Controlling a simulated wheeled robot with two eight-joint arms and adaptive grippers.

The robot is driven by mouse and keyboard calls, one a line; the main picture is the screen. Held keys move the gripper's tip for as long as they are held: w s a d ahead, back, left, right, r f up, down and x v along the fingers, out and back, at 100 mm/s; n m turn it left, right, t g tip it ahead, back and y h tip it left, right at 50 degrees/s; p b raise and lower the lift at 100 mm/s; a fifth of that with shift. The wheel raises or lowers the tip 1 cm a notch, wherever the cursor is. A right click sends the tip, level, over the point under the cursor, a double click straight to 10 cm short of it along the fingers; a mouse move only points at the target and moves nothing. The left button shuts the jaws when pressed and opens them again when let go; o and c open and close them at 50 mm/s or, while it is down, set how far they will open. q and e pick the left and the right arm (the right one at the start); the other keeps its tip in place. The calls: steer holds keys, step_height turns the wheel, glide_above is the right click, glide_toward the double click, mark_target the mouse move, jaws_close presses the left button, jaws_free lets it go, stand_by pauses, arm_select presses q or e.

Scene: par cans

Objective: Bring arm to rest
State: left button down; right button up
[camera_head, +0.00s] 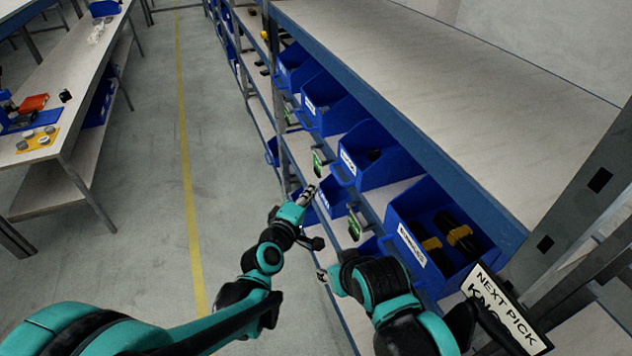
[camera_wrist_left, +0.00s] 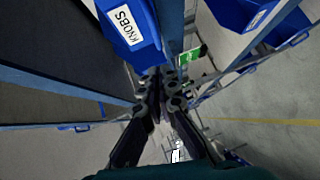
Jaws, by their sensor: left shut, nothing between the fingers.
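My left arm comes in from the lower left in the head view, and its gripper (camera_head: 308,195) is beside the front of the shelf rack. In the left wrist view the same gripper (camera_wrist_left: 160,82) has its fingertips together, with nothing between them. A blue bin labelled KNOBS (camera_wrist_left: 130,22) is just beyond the fingertips there. My right arm is at the lower middle of the head view. Its gripper (camera_head: 322,274) shows only in small part near the rack, and its fingers cannot be made out.
The rack holds several blue bins (camera_head: 378,155); the nearest one contains black and yellow parts (camera_head: 458,238). Green-screened devices (camera_head: 354,226) hang along the shelf edges. A workbench (camera_head: 60,112) is at left. The aisle floor (camera_head: 150,170) is clear.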

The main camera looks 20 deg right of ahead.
arm_select(q)
steer(key=s+a+f+m+g+y, duration=0.1)
steer(key=s+a, duration=0.5)
steer(key=a, duration=0.6)
steer(key=s+a+f+m+g+y, duration=0.1)
steer(key=s+a+m+y, duration=0.3)
steer(key=a, duration=0.8)
steer(key=s+a+f+m+g+y+p, duration=0.1)
steer(key=s+a+m+g+y, duration=0.2)
steer(key=s+a, duration=0.7)
steer(key=a+y, duration=0.2)
steer(key=a, duration=0.1)
steer(key=shift+s+y, duration=0.2)
steer(key=shift+y, duration=0.1)
